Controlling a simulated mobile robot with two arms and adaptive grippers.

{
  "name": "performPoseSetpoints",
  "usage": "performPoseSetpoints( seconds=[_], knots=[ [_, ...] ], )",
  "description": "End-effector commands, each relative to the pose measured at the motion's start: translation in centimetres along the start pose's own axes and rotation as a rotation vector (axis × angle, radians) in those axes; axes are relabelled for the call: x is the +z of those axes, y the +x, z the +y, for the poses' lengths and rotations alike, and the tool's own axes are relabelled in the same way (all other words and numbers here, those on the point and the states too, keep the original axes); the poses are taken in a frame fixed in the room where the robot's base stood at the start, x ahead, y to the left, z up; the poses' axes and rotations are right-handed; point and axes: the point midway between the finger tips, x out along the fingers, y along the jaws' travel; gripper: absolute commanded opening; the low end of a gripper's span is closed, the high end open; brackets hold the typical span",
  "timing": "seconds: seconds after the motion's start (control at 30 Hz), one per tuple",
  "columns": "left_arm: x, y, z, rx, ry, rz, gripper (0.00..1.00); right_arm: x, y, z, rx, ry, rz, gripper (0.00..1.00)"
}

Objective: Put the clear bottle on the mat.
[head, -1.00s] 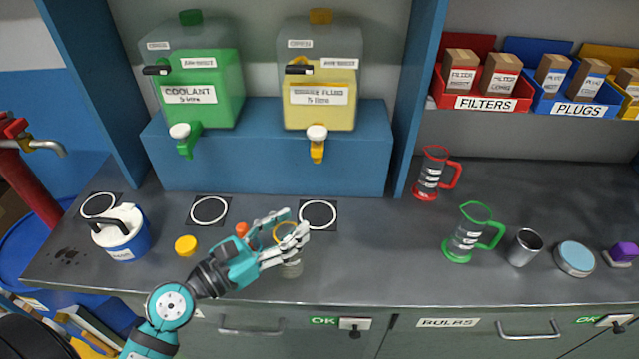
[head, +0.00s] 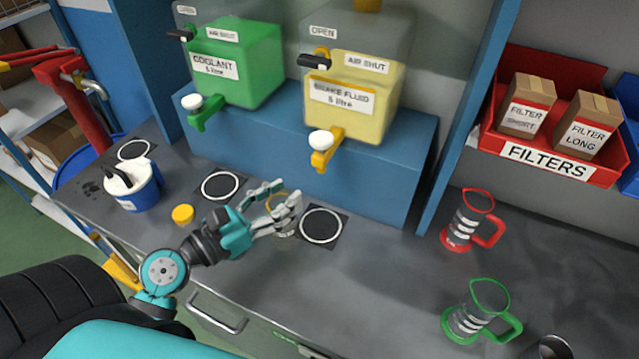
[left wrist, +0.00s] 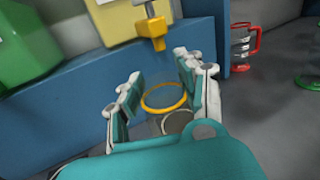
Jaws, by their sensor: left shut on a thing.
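The clear bottle (head: 285,230) is see-through with a yellow-orange rim. It is between the fingers of my left gripper (head: 288,195), which is shut on it; the fingers hide part of it. In the left wrist view its round rim (left wrist: 147,105) shows between the two fingers. A dark mat with a white ring (head: 322,225) lies just right of the bottle, in front of the yellow brake fluid tank's tap. I cannot tell whether the bottle touches the counter. Two similar mats lie further left, one middle (head: 222,186) and one far left (head: 134,150). My right gripper is not in view.
The brake fluid tank (head: 350,100) and green coolant tank (head: 238,65) stand on a blue shelf, taps overhanging. A yellow cap (head: 183,214) and blue-white container (head: 133,186) are left. Red (head: 468,222) and green (head: 476,312) jugs stand right. The counter between is clear.

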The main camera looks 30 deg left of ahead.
Motion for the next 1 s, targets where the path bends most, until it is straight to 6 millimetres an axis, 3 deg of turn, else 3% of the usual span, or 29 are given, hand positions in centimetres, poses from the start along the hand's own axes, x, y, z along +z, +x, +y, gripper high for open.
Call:
performPoseSetpoints(
  seconds=[0.03, 0.2, 0.4, 0.57, 0.83, 1.0],
  knots=[
    [1.0, 1.6, 0.0, 0.0, -0.002, -0.008, 0.06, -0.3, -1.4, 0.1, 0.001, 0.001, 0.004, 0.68],
    [0.7, 6.0, 0.0, -0.001, -0.002, -0.007, 0.06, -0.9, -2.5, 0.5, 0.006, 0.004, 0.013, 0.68],
    [0.3, 8.9, 0.0, 0.0, -0.001, -0.003, 0.06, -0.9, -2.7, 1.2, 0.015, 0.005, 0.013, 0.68],
    [-0.4, 9.3, -0.1, 0.0, 0.0, -0.001, 0.06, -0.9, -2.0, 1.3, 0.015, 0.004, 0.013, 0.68],
    [-3.5, 9.2, 0.0, -0.001, 0.0, -0.001, 0.06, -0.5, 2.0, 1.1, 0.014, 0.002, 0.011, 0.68],
    [-3.4, 9.2, 0.0, 0.0, -0.001, -0.001, 0.06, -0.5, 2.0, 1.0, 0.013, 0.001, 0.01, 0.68]
  ],
)
